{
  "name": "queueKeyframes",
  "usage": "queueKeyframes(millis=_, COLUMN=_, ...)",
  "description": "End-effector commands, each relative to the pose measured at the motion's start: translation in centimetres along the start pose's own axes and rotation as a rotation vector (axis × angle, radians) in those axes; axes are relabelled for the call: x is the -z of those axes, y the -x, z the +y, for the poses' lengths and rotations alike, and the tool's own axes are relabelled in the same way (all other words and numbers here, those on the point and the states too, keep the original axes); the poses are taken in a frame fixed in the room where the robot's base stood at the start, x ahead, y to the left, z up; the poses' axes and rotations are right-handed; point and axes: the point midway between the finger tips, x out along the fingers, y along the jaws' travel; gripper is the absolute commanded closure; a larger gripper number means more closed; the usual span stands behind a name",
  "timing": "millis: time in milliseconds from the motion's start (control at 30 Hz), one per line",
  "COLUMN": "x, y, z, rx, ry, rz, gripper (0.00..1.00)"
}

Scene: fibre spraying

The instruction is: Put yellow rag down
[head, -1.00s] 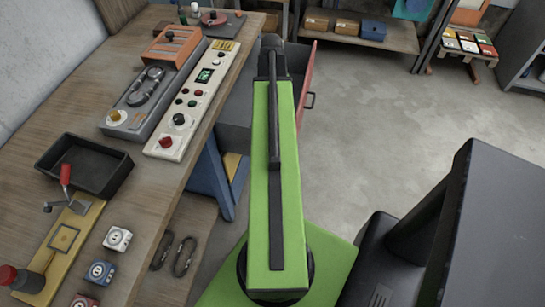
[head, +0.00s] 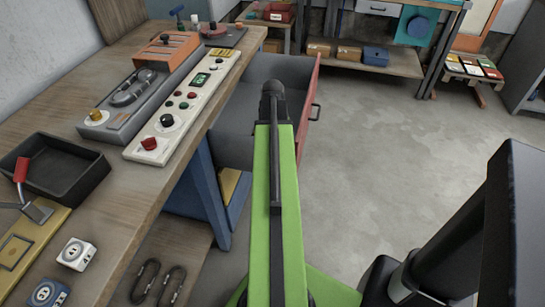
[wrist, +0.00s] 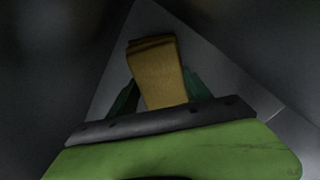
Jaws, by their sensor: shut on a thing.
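The yellow rag (wrist: 153,62) shows in the wrist view as a folded, brownish-yellow strip. My gripper (wrist: 161,92) is shut on it, with a dark green finger at each side of the rag. Behind the rag is a plain grey surface with dark areas on both sides. I cannot tell whether the rag touches that surface. In the head view my green arm hides the gripper and the rag. The arm's far end overlaps an open grey drawer (head: 241,100) with a red front.
A wooden workbench (head: 150,190) on the left carries a white control panel (head: 185,105), an orange-topped device (head: 163,52) and a black tray (head: 60,168). A shelf (head: 385,62) stands at the back. The floor (head: 385,150) to the right of the drawer is clear.

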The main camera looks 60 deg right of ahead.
Motion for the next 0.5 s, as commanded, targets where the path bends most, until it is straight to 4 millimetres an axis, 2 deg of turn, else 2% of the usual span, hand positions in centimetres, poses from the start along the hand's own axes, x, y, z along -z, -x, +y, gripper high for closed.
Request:
queueKeyframes(millis=200, x=0.0, y=-3.8, z=0.0, rx=0.000, ry=-0.001, rz=0.000, gripper=0.75)
queueKeyframes(millis=500, x=0.0, y=-3.6, z=0.1, rx=0.000, ry=-0.001, rz=0.000, gripper=0.75)
